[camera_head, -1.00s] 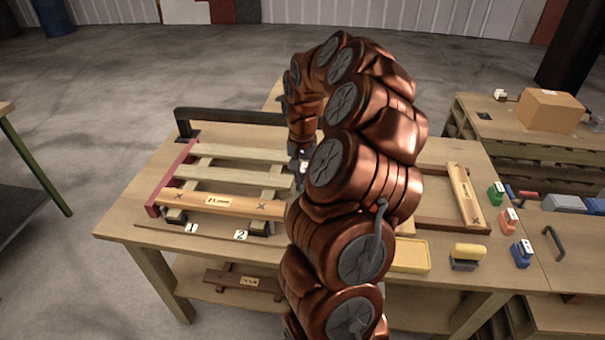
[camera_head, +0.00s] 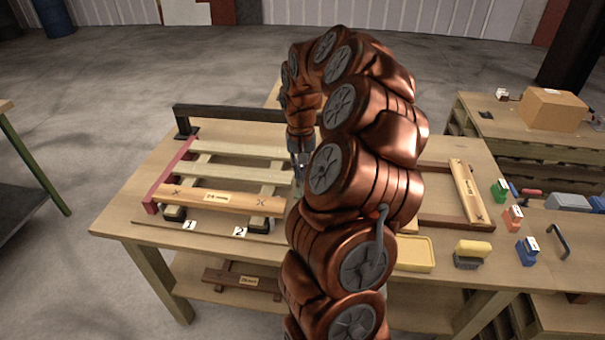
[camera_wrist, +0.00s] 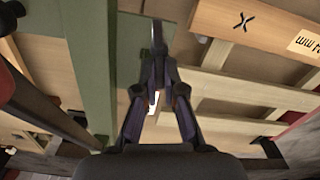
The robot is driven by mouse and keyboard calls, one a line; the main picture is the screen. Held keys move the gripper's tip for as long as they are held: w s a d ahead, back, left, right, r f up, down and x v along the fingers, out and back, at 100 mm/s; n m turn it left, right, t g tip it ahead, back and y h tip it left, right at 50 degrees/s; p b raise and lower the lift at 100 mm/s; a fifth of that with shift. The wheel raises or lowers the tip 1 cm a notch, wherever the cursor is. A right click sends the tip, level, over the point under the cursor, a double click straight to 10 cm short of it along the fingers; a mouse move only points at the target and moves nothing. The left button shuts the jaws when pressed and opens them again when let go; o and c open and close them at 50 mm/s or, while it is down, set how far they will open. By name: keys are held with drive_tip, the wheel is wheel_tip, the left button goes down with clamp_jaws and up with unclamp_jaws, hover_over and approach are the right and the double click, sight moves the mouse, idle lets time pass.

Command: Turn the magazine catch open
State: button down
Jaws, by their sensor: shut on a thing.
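My gripper (camera_head: 299,165) points down at the right end of the slatted pallet frame, partly behind my own arm in the head view. In the wrist view my gripper (camera_wrist: 159,62) has its fingers drawn together around a thin dark piece (camera_wrist: 157,34), which looks like the magazine catch. Its full shape and turn angle are hidden by the fingers. A green bar (camera_wrist: 91,60) runs beside the fingers on the left. The head view does not show the catch, as my arm covers that place.
The pallet frame has pale slats (camera_head: 235,172), a labelled front board (camera_head: 222,199) and a red end bar (camera_head: 168,178). A dark raised bar (camera_head: 230,114) stands behind it. A yellow tray (camera_head: 414,254) and several stamp-like blocks (camera_head: 472,253) lie to the right.

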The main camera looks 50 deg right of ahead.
drive_tip(key=n, duration=0.1)
drive_tip(key=n+b, duration=0.2)
drive_tip(key=shift+w+a+f+n, duration=0.15)
drive_tip(key=shift+a+f+n, duration=0.1)
drive_tip(key=shift+a+n, duration=0.15)
drive_tip(key=n, duration=0.1)
drive_tip(key=n+b, duration=0.1)
drive_tip(key=n, duration=0.1)
drive_tip(key=shift+a+r+n+b, duration=0.1)
drive_tip(key=shift+a+n+b, duration=0.2)
drive_tip(key=shift+b, duration=0.1)
drive_tip(key=n, duration=0.3)
drive_tip(key=shift+a+n+b, duration=0.2)
drive_tip(key=shift+n+b, duration=0.1)
drive_tip(key=shift+b, duration=0.05)
drive_tip(key=shift+a+r+n, duration=0.1)
drive_tip(key=shift+a+n, duration=0.05)
drive_tip(key=shift+n, duration=0.9)
drive_tip(key=shift+a+n, duration=0.15)
drive_tip(key=shift+n, duration=0.9)
drive_tip(key=c, duration=1.3)
unclamp_jaws()
